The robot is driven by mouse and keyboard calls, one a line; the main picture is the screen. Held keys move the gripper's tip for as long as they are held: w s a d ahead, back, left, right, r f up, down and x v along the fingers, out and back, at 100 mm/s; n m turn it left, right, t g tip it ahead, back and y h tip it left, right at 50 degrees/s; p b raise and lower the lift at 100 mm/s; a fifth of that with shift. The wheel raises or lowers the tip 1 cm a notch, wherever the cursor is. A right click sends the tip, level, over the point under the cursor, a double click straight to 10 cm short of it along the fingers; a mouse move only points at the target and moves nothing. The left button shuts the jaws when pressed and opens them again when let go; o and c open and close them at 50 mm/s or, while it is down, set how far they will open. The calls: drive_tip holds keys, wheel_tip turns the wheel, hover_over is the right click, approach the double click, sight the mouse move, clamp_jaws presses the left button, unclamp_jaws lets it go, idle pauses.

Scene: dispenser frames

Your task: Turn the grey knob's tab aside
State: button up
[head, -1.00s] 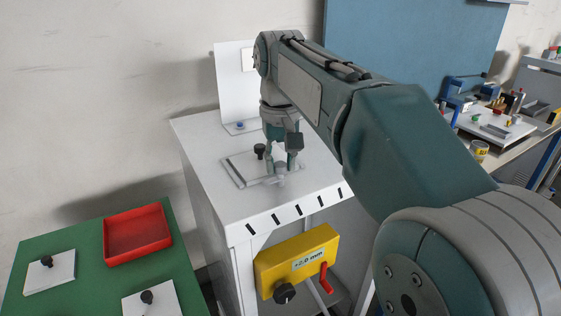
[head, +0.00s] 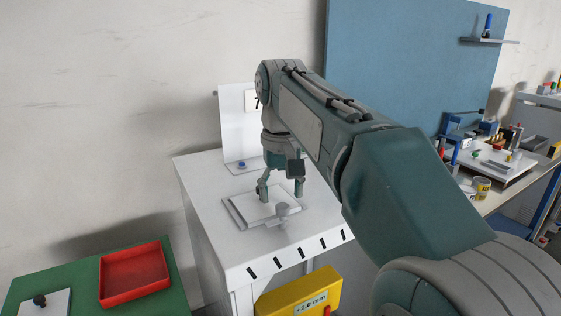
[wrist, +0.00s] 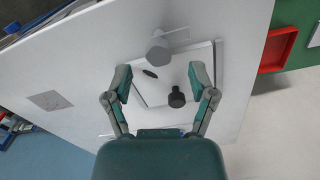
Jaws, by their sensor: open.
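The grey knob (head: 283,209) stands at the front edge of a flat white plate (head: 258,203) on the white cabinet top. My gripper (head: 281,193) is open and empty above the plate. In the wrist view its fingertips (wrist: 162,78) are spread either side of the plate, with the grey knob just beyond them. A black knob (wrist: 176,97) and a dark slot (wrist: 150,74) lie between the fingers.
A white upright panel (head: 238,130) stands behind the plate, with a small blue button (head: 242,165) at its foot. A yellow box (head: 299,295) hangs on the cabinet front. A red tray (head: 135,274) sits on a green table at left. The cabinet top around the plate is clear.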

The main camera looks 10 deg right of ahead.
sight(281, 205)
wheel_tip(281, 205, up, 9)
idle(0.5)
drive_tip(key=shift+r, duration=0.1)
